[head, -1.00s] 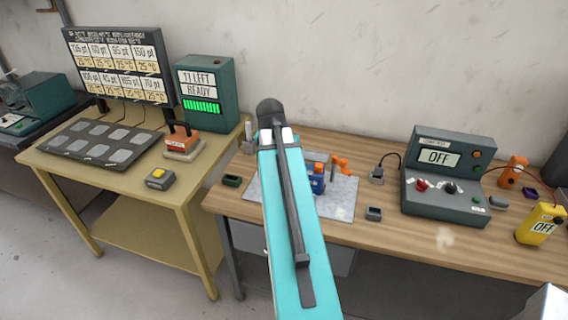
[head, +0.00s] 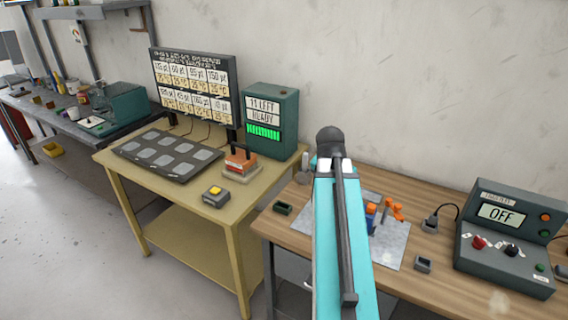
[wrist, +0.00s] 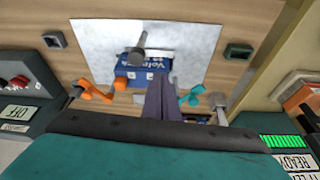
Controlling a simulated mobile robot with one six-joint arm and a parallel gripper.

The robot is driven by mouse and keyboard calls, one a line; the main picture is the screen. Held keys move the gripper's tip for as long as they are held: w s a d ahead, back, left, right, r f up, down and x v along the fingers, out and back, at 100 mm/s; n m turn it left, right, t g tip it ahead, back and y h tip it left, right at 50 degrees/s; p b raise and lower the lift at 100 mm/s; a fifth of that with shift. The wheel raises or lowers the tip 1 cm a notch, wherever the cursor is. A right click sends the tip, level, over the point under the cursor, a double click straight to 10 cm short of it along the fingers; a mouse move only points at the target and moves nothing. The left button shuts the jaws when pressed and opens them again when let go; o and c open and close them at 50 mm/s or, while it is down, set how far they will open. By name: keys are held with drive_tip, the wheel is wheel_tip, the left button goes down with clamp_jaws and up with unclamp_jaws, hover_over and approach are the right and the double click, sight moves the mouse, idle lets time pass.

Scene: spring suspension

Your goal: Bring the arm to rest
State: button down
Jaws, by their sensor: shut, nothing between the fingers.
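My teal arm (head: 343,235) rises in the middle of the head view, over the right-hand bench, and hides part of the grey mat. My gripper does not show there. In the wrist view my gripper (wrist: 160,82) appears as narrow grey fingers, shut and empty, in front of the pale mat (wrist: 100,40). A blue block with white lettering (wrist: 130,76) is just beside the fingers in the picture; I cannot tell the gap.
The wooden bench holds an orange clamp (head: 396,209), a small dark bin (head: 283,208), a grey bin (head: 423,264) and a control box reading OFF (head: 505,240). The left table (head: 190,208) carries a tray of pads, a yellow-button box and a READY unit (head: 270,120).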

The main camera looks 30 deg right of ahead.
drive_tip(key=shift+w+a, duration=0.1)
drive_tip(key=w+a+f+b, duration=0.1)
drive_tip(key=a+f, duration=0.2)
drive_tip(key=f, duration=0.1)
drive_tip(key=w+a+f+n+b, duration=0.1)
drive_tip(key=a+f, duration=0.2)
drive_tip(key=f, duration=0.2)
drive_tip(key=w+a+f+n+g+y+b, duration=0.1)
drive_tip(key=a+f, duration=0.3)
drive_tip(key=f, duration=0.1)
drive_tip(key=shift+w, duration=0.15)
drive_tip(key=s+a+f+n+g+y+b, duration=0.1)
drive_tip(key=s+a+f+n+b, duration=0.1)
drive_tip(key=a+f, duration=0.6)
drive_tip(key=s+a+f+n+g+y+b, duration=0.1)
drive_tip(key=a+f, duration=0.4)
drive_tip(key=f, duration=0.6)
drive_tip(key=s+a+f+n+g+b, duration=0.2)
drive_tip(key=s+a+f+n, duration=0.2)
drive_tip(key=s+a+f, duration=0.4)
drive_tip(key=s+a+f+n+g+b, duration=0.2)
drive_tip(key=s+a+f+n, duration=0.3)
drive_tip(key=s+a+f, duration=0.4)
drive_tip(key=shift+s+a+f+y+b, duration=0.15)
drive_tip(key=shift+s+f+y+b, duration=0.2)
drive_tip(key=shift+s+f, duration=2.75)
drive_tip(key=shift+w+f, duration=1.05)
